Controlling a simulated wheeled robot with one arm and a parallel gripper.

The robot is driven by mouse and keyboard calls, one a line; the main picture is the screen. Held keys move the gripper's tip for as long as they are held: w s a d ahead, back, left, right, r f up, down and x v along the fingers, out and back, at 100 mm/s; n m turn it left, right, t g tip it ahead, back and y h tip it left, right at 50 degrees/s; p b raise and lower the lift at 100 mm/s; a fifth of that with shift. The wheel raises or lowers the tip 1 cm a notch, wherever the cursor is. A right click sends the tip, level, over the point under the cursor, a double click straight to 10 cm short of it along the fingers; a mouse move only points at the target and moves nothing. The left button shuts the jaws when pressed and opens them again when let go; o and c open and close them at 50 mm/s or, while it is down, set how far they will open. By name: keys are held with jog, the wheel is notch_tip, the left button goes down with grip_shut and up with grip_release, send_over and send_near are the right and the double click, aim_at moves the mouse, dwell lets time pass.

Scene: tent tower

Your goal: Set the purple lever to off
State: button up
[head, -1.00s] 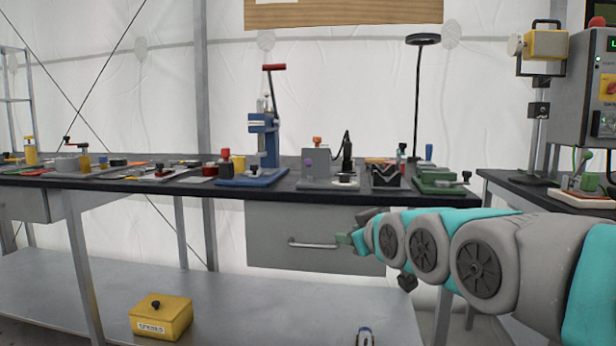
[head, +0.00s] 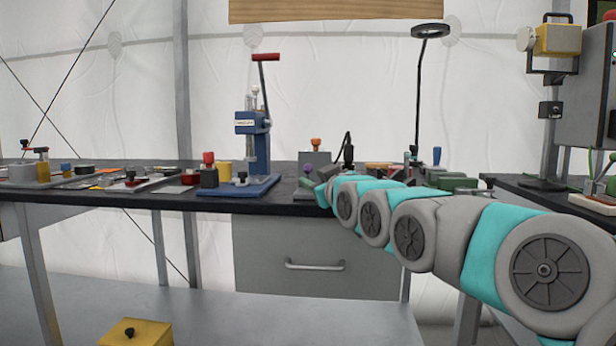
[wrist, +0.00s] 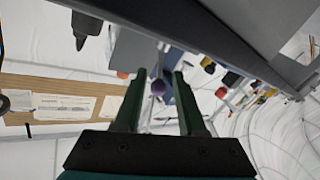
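The purple lever shows as a small round knob (head: 308,168) on the left part of a grey block on the bench. My arm hides much of the block's lower part. My gripper (head: 322,186) is at the bench's front edge, close to the purple knob and slightly right of it. In the wrist view, the two dark green fingers are apart with nothing gripped, so my gripper (wrist: 159,75) is open. The purple knob (wrist: 158,87) appears in the gap between the fingers there; whether it is truly between them or beyond them I cannot tell.
An orange knob (head: 316,144) tops the same block. A blue press (head: 252,140) stands left, with a red-knobbed device (head: 208,170) beside it. A black lamp (head: 419,90) stands behind my arm. The black benchtop (head: 285,197) has a bare strip left of my gripper.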

aim_at(309, 176)
jog(key=shift+x, duration=1.9)
jog(key=shift+c, duration=0.4)
grip_shut()
